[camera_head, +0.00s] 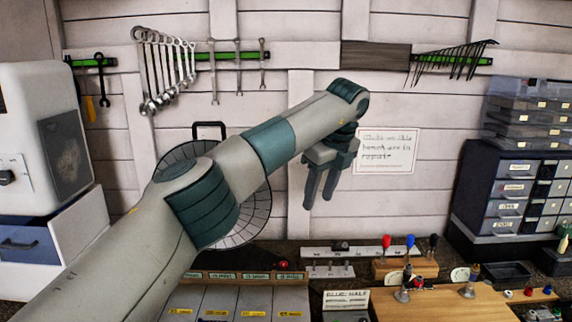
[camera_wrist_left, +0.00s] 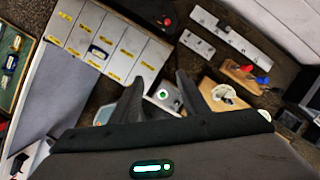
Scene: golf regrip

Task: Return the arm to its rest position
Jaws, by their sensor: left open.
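My left arm comes in from the lower left in the head view and reaches up across the middle. My left gripper (camera_head: 321,186) hangs in the air in front of the wall, above the bench, with its two fingers apart and nothing between them. The left wrist view also shows the open left gripper (camera_wrist_left: 158,92), with the bench surface below and beyond its fingers. The arm hides part of a round grey disc (camera_head: 256,212) behind it. My right gripper is in neither view.
A wooden board (camera_head: 445,305) with small fittings lies at the lower right. Labelled grey compartments (camera_head: 220,300) are at the lower middle. Drawer units (camera_head: 510,190) stand at right, a white machine (camera_head: 40,140) at left. Wrenches (camera_head: 165,65) hang on the wall. Air around the gripper is clear.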

